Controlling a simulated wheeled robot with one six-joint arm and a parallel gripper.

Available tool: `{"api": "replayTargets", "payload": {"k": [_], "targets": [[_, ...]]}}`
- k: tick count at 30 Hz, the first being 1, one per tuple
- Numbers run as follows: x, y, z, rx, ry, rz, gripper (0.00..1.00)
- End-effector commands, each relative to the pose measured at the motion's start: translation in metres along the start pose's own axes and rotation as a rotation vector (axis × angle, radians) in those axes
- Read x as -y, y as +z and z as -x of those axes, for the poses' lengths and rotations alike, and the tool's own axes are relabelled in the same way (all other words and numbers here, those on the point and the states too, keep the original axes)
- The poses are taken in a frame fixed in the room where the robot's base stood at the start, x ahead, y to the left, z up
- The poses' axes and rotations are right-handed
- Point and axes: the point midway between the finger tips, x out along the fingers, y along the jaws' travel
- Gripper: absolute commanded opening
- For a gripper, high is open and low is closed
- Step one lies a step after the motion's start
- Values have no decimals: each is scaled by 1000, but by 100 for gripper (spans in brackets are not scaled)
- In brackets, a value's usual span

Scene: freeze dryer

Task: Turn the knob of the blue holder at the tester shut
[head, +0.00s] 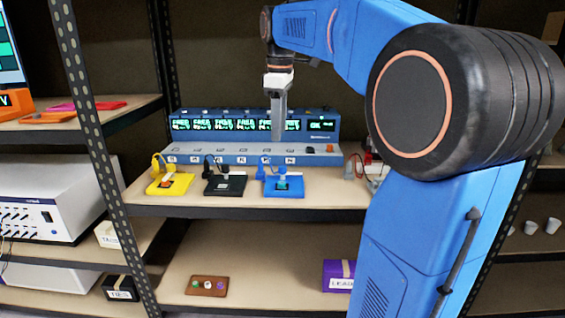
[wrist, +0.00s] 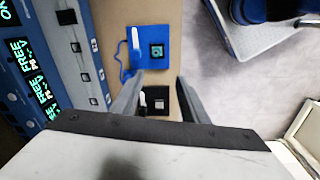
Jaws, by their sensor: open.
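The blue holder (head: 297,188) sits on the shelf in front of the tester (head: 330,128), the rightmost of three holders. The wrist view shows the blue holder (wrist: 146,67) just beyond my fingertips, with a teal-marked chip in a dark square socket (wrist: 157,50) and a pale bar-like part, probably its knob (wrist: 136,38), beside the socket. I cannot tell the knob's turn position. My gripper (head: 279,138) points down over the tester's front ledge in the head view. In the wrist view my gripper (wrist: 160,78) is open and empty, apart from the holder.
A black holder (head: 224,186) and a yellow holder (head: 170,186) stand left of the blue one, with cables to the tester. The black holder (wrist: 159,101) shows between my fingers. A rack post (head: 92,140) rises at the left. The shelf's front strip is clear.

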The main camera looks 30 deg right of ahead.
Motion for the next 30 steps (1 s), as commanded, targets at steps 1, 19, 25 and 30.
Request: {"api": "replayTargets", "payload": {"k": [1,19,25,30], "targets": [[-16,-2,4,8,-12,27,41],[-69,-4,2,34,-73,184,41],[-67,-3,-32,34,-74,183,41],[-64,-2,-62,34,-74,183,41]]}}
